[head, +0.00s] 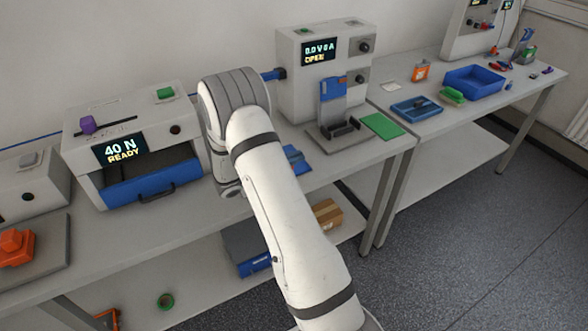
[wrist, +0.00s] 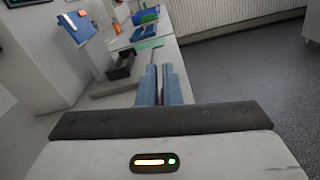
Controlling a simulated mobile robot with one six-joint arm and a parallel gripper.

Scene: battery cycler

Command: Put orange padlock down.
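My gripper's two blue-grey fingers (wrist: 165,84) stand close together in the wrist view, with a narrow dark gap between them. I see no orange between them or at their tips; whether they are fully shut is unclear. In the head view my arm hides most of the gripper; a blue shape (head: 297,160) beside the arm may be its fingertips. No padlock is clearly recognisable. A small orange item with a pale top (head: 421,71) stands on the right table, left of the blue tray, and may be the padlock. It appears small and blurred in the wrist view (wrist: 145,31).
A cycler box (head: 300,85) with a blue-and-black fixture (head: 334,105) stands right of my arm. A green mat (head: 382,125) lies beside it. A tester with a blue drawer (head: 152,184) is at left. A blue tray (head: 474,80) is on the right table. An orange block (head: 15,248) sits far left.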

